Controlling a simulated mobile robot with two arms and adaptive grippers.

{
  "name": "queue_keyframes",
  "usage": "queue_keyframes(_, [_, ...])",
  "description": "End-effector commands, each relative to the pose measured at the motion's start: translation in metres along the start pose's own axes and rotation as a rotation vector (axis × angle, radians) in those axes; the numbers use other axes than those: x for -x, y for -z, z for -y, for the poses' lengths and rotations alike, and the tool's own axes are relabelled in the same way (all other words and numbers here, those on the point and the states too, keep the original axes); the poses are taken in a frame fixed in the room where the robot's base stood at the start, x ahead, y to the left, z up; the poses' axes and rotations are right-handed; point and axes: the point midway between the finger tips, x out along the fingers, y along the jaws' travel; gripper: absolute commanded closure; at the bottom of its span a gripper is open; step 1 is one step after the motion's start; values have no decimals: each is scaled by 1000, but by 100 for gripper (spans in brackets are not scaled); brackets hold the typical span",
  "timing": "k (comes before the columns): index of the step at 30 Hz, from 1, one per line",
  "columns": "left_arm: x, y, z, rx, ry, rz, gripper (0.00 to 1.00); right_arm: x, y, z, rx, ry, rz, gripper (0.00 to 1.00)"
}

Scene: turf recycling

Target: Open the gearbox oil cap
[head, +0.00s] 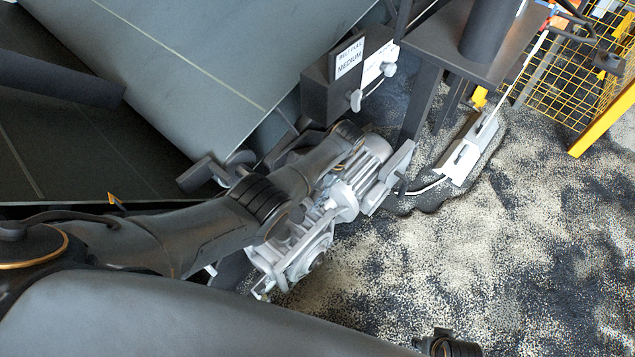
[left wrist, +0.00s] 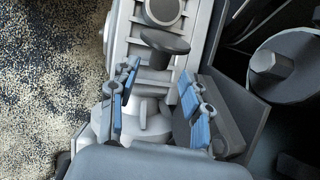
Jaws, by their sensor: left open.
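The gearbox with its motor (head: 368,165) is a light grey unit lying diagonally in the middle of the head view, partly hidden by my left arm. In the left wrist view, a dark grey mushroom-shaped knob (left wrist: 165,41), which looks like the oil cap, stands up from the light grey gearbox housing (left wrist: 150,122). My left gripper (left wrist: 158,90) is open, with blue-padded fingers on either side of the housing. The knob lies just beyond the fingertips, roughly in line with the gap, and nothing shows as held. Its exact height below the fingers is unclear. My right gripper is not recognisable.
A large grey conveyor panel (head: 215,70) rises behind the gearbox. A dark box with a "MEDIUM" label (head: 349,58) and a dark post (head: 420,100) stand close behind. Dark and pale granules (head: 470,260) cover the open floor at right. Yellow fencing (head: 575,75) stands at the far right.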

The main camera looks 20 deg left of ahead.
Motion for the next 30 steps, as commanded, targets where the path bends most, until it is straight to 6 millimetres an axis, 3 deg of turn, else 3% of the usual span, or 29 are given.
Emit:
queue_keyframes(3, [27, 1, 0, -1, 0, -4, 52, 0, 0, 0, 0, 0, -1, 60])
queue_keyframes(10, [56, 0, 0, -1, 0, 0, 52, 0, 0, 0, 0, 1, -1, 60])
queue_keyframes(30, [61, 0, 0, -1, -1, 1, 52, 0, 0, 0, 0, 1, -1, 60])
